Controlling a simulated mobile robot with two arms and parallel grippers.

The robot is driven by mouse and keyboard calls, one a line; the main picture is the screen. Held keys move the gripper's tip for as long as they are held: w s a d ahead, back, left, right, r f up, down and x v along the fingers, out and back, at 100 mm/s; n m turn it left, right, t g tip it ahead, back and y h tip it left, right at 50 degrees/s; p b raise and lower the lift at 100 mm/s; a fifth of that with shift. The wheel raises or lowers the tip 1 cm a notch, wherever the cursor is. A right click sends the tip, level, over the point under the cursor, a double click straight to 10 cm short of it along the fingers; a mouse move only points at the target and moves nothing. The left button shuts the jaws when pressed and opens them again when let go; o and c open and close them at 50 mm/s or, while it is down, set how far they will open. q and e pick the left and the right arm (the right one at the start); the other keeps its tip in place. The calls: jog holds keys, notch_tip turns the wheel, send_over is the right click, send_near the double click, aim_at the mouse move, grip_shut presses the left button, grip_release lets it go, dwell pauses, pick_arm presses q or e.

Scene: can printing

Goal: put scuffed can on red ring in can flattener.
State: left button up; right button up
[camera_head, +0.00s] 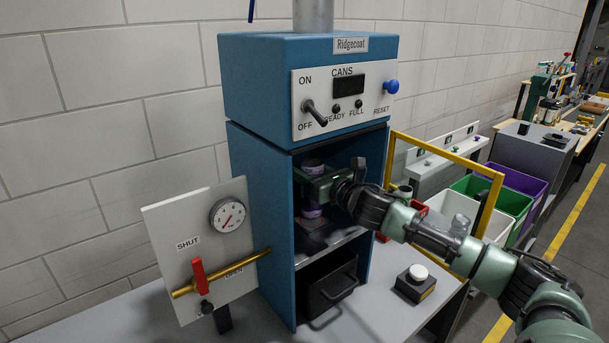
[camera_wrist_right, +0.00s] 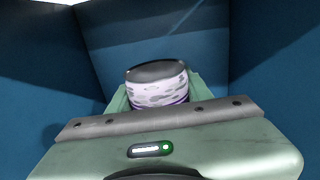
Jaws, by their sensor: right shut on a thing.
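The scuffed can (camera_wrist_right: 157,88) is white with grey scuffs, a purple band and a dark top. It stands roughly upright between the fingers of my right gripper (camera_head: 318,188), which is shut on it. It also shows in the head view (camera_head: 312,211), above and below the fingers, inside the open bay of the blue can flattener (camera_head: 311,84). The can is above the bay's shelf; whether it touches the shelf I cannot tell. The red ring is not clearly visible under the can. My left gripper is not in view.
A gauge panel with a red lever (camera_head: 200,278) stands left of the bay. A black drawer (camera_head: 328,288) sits below the shelf. A button box (camera_head: 414,283) is on the table at right. A yellow frame (camera_head: 447,152) and bins stand behind my right arm. Blue walls closely flank the gripper.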

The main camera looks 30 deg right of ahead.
jog(key=shift+f, duration=0.7)
jog(key=shift+w+f+p, duration=0.2)
jog(key=shift+f+p, duration=0.05)
jog(key=shift+p, duration=0.2)
jog(key=o, duration=1.3)
jog(key=shift+f, duration=0.1)
